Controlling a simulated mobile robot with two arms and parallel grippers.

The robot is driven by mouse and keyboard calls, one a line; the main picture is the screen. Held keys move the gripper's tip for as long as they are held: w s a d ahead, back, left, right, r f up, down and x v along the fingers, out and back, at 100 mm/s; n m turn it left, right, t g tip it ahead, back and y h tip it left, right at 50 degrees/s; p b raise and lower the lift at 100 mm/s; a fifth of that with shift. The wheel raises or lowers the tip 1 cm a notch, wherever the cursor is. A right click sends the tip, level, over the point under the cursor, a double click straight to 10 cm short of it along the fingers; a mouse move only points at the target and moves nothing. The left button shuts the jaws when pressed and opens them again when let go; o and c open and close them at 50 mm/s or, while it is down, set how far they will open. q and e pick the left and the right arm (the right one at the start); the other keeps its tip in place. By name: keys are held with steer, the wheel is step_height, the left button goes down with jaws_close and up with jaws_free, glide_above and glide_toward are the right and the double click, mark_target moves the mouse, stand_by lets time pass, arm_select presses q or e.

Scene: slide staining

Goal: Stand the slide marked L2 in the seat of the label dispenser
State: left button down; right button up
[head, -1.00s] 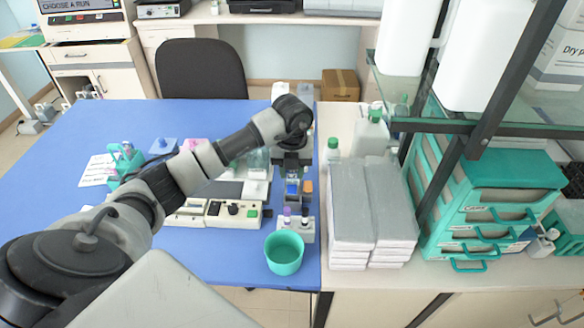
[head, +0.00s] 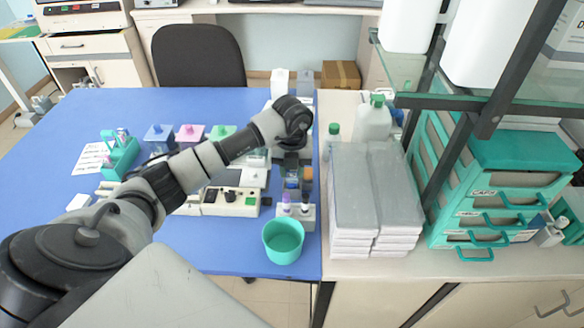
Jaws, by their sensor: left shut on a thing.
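My left arm reaches in from the left over the blue table, and its wrist bends down above the middle right. My left gripper (head: 291,167) is small and dark, below the wrist, over a group of small devices. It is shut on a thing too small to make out. I cannot pick out the slide marked L2 or read any slide mark. Small dark devices with blue and orange parts (head: 307,174) stand by the gripper. I cannot tell whether one is the label dispenser, and no seat shows clearly. My right gripper is not in view.
A teal cup (head: 284,241) stands at the blue table's (head: 190,265) front right. A white control unit (head: 222,202) lies left of it. Grey-topped stacks (head: 370,190) and teal drawers (head: 490,190) fill the right.

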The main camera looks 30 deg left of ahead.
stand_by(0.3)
arm_select(q)
steer(key=shift+f, duration=0.3)
stand_by(0.3)
steer(key=c, duration=0.7)
jaws_free()
steer(key=shift+r, duration=0.1)
step_height(320, 180, up, 9)
steer(key=shift+r+b, duration=0.2)
steer(key=shift+b, duration=1.05)
steer(key=shift+r, duration=0.65)
